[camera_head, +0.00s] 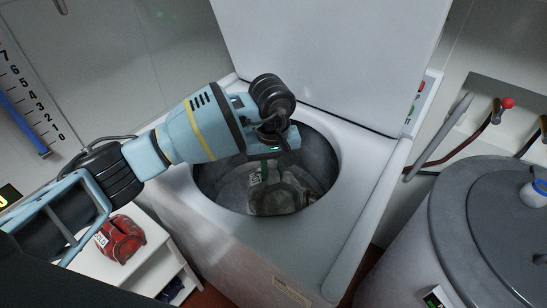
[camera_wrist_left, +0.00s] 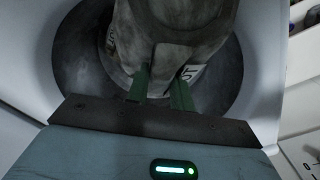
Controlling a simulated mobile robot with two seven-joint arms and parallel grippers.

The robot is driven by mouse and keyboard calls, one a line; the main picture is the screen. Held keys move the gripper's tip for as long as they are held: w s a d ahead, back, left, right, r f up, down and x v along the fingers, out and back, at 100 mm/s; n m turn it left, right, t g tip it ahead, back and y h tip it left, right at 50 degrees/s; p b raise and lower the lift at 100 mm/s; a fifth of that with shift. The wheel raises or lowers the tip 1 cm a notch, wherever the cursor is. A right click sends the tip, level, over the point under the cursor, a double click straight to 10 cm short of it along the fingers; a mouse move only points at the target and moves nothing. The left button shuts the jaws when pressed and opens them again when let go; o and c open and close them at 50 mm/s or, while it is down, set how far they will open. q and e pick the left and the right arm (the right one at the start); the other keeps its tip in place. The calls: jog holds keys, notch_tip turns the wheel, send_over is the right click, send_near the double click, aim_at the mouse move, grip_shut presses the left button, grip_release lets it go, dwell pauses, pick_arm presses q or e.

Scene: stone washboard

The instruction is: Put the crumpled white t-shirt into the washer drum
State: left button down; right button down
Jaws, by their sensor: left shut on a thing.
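The washer drum (camera_head: 218,181) is the round, dark opening in the top of the white washer (camera_head: 185,208), whose lid stands open. My left gripper (camera_head: 272,183) reaches down into the drum from above. It is shut on a greyish-white thing with dark printing, which looks like the t-shirt (camera_head: 280,203), shaded inside the opening. In the left wrist view the green fingers of the gripper (camera_wrist_left: 160,86) are at the t-shirt (camera_wrist_left: 185,45), with part of a printed patch beside the right finger. The drum wall (camera_wrist_left: 75,60) surrounds it. Whether the t-shirt touches the drum bottom is hidden. My right gripper is not in view.
The raised lid (camera_head: 330,50) stands behind the opening. A grey round tank (camera_head: 450,215) stands close on the right. A red object (camera_head: 120,240) lies on a white shelf unit (camera_head: 150,260) at the left. Pipes with a red knob (camera_head: 507,103) run along the right wall.

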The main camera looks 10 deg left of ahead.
pick_arm(q)
jog(key=shift+s+d+f, duration=0.1)
jog(key=shift+s+f, duration=0.05)
jog(key=shift+f, duration=0.4)
jog(key=shift+s+f, duration=0.15)
jog(key=shift+f, duration=0.35)
jog(key=shift+s, duration=0.1)
jog(key=shift+d, duration=0.1)
jog(key=c, duration=1.5)
grip_release()
jog(key=shift+r, duration=0.1)
jog(key=o, duration=0.4)
jog(key=shift+r, duration=0.3)
